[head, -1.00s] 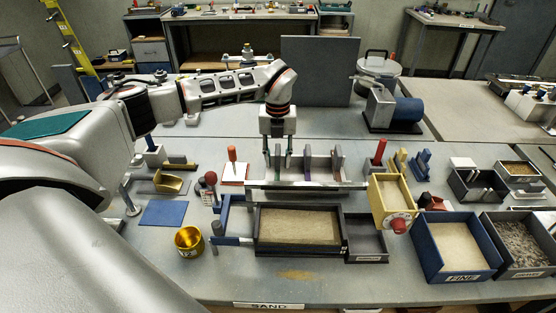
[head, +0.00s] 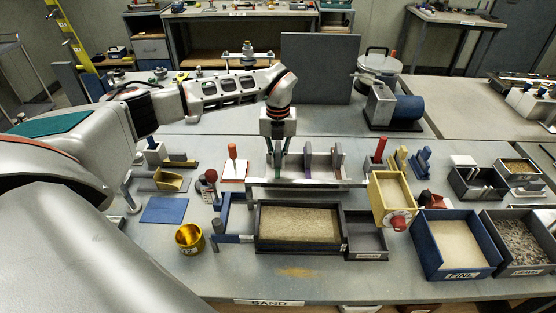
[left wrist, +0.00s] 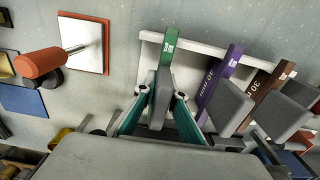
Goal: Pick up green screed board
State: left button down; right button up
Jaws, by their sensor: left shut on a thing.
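The green screed board (left wrist: 168,48) stands in a pale rack (left wrist: 200,52), leftmost in a row, its labelled end showing in the left wrist view. My left gripper (left wrist: 160,112) has its teal fingers on either side of the board's grey part and is shut on it. In the head view my left gripper (head: 278,160) points down at the rack's left part, and the board is mostly hidden between its fingers. A purple board (left wrist: 222,80) and a brown board (left wrist: 270,88) stand to the right of it, apart from the fingers. My right gripper is not in view.
A sand-filled tray (head: 298,224) lies in front of the rack. A yellow box (head: 391,197) stands to its right. A red-handled float on a white plate (left wrist: 85,42) is left of the rack. A dark upright panel (head: 320,70) stands behind.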

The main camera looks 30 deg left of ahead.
pick_arm(q)
notch_tip(320, 180, up, 20)
jog(key=b, duration=0.1)
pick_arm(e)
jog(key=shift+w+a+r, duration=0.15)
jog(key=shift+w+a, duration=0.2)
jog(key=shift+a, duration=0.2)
pick_arm(q)
jog(key=shift+f, duration=0.15)
dwell(0.4)
